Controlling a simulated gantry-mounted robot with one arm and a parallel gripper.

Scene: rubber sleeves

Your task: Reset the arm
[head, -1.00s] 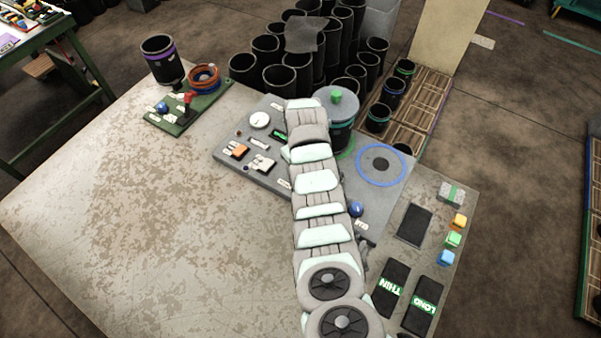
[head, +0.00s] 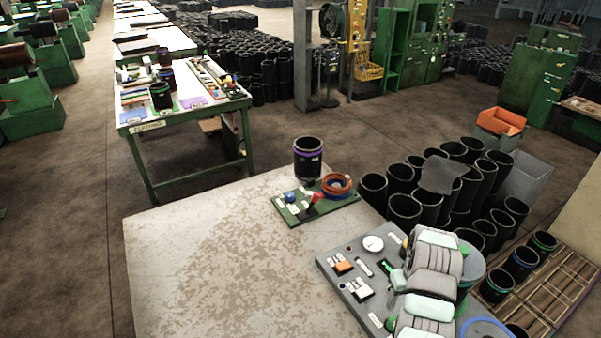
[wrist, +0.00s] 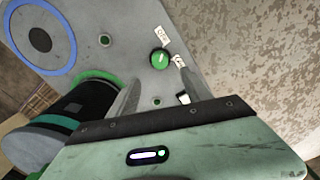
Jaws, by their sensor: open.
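My gripper (wrist: 157,76) shows in the wrist view. Its two grey fingers are apart with nothing between them, above the grey control panel (wrist: 110,18). A green knob (wrist: 160,58) with a white label lies just beyond the fingertips. In the head view my arm comes up from the lower right and covers part of the panel (head: 335,265); the fingers are hidden there. A dark cylinder with a green band (wrist: 55,130) stands beside the gripper at the left of the wrist view.
The worn table (head: 190,260) is clear left of the panel. Several black sleeves (head: 404,210) stand behind. A blue ring (wrist: 70,50) lies on the panel.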

